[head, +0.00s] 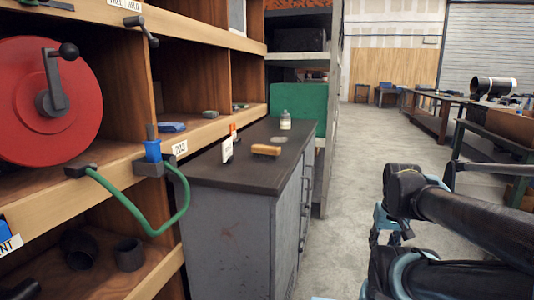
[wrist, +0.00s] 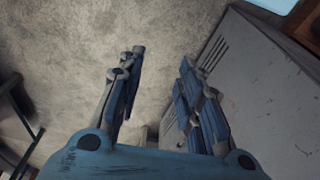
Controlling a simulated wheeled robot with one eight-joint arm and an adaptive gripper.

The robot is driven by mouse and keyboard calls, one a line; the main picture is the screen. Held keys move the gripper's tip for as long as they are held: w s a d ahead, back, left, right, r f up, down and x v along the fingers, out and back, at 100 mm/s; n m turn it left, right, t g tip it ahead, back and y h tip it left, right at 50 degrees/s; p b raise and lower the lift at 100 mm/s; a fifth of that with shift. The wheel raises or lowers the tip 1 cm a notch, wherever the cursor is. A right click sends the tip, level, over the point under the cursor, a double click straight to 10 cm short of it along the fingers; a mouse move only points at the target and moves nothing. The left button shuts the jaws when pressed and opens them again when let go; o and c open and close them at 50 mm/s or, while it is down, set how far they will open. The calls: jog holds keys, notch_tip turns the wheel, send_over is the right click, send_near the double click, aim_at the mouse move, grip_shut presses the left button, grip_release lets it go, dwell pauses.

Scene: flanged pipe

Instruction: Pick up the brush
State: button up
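The brush (head: 266,150) has a tan wooden body and lies on the dark top of a grey cabinet (head: 235,174) in the head view. It is not seen in the wrist view. My gripper (wrist: 160,78) is open and empty in the wrist view, its two blue and dark fingers apart above the concrete floor. In the head view, part of my gripper (head: 388,227) shows in blue below my arm, to the right of the cabinet and well apart from the brush.
Wooden shelves with a red reel (head: 35,110) and green hose (head: 140,215) stand left. The concrete floor (head: 345,190) is clear.

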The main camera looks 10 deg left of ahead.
jog(key=o, duration=0.5)
jog(key=shift+s+r, duration=0.2)
jog(key=shift+o, duration=0.7)
jog(key=w+a+r+n, duration=0.3)
jog(key=w+r, duration=0.4)
jog(key=r, duration=0.4)
jog(key=shift+a+r+n+y, duration=0.3)
jog(key=shift+a, duration=0.55)
notch_tip(320, 180, up, 26)
jog(key=n+g+y, duration=0.1)
jog(key=n+g, duration=0.1)
jog(key=n, duration=1)
send_over(266, 146)
jog(key=d, duration=0.3)
jog(key=f, duration=0.3)
jog(key=a+f, duration=0.1)
jog(key=f, duration=0.3)
jog(key=a+f, duration=0.1)
jog(key=f, duration=0.3)
jog(key=shift+s+f, duration=0.15)
jog(key=shift+a+f, duration=0.25)
jog(key=shift+f, duration=1.05)
jog(key=shift+a+f, duration=0.25)
jog(key=shift+f, duration=1)
